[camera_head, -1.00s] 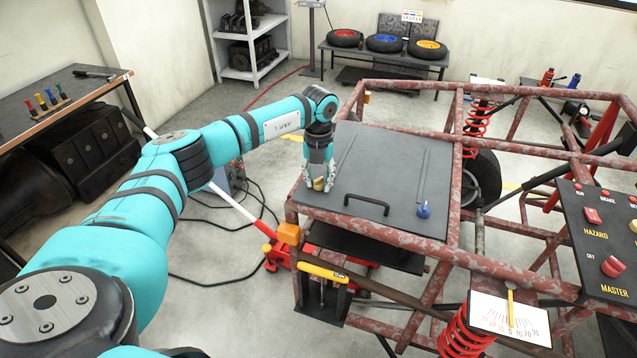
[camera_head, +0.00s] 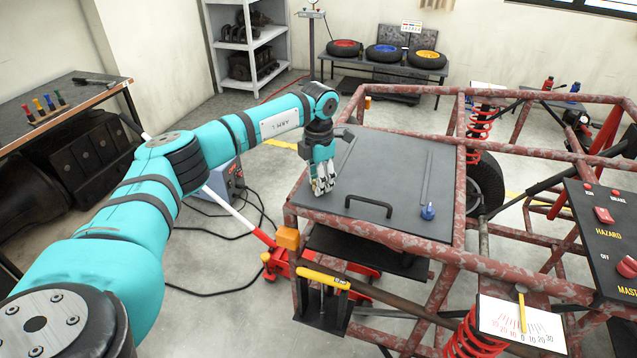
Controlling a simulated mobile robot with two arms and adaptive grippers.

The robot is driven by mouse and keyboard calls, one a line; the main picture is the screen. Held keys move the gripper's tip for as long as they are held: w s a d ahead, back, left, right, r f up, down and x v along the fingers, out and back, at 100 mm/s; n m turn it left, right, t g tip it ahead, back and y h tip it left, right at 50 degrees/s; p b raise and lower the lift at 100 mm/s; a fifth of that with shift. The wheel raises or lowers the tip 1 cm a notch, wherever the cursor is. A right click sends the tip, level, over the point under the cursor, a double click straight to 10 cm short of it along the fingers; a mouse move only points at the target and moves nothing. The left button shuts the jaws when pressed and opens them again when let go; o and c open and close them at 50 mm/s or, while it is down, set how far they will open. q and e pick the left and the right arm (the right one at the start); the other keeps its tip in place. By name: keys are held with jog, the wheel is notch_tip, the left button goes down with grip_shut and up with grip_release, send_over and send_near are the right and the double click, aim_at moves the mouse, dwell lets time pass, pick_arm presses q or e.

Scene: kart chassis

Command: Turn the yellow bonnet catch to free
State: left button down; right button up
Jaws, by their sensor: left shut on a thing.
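The dark grey bonnet panel (camera_head: 390,165) lies flat in the red-brown tube frame, with a black handle (camera_head: 368,207) at its near edge. My left gripper (camera_head: 322,188) points down at the panel's near left corner. Its fingers are shut on the yellow bonnet catch, which they hide almost wholly, so I cannot tell how far it is turned. A blue catch (camera_head: 428,212) stands on the panel's near right corner, clear of the gripper. My right gripper is not in view.
The chassis frame (camera_head: 400,240) surrounds the panel. An orange block (camera_head: 288,238) sits at its near left corner. A switch panel (camera_head: 605,240) and a white angle scale (camera_head: 521,324) stand to the right. A workbench (camera_head: 85,105) is at far left.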

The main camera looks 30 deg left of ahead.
pick_arm(q)
jog(key=shift+m, duration=0.9)
jog(key=c, duration=1)
grip_release()
jog(key=shift+r, duration=0.1)
notch_tip(320, 180, up, 12)
jog(key=shift+f, duration=0.1)
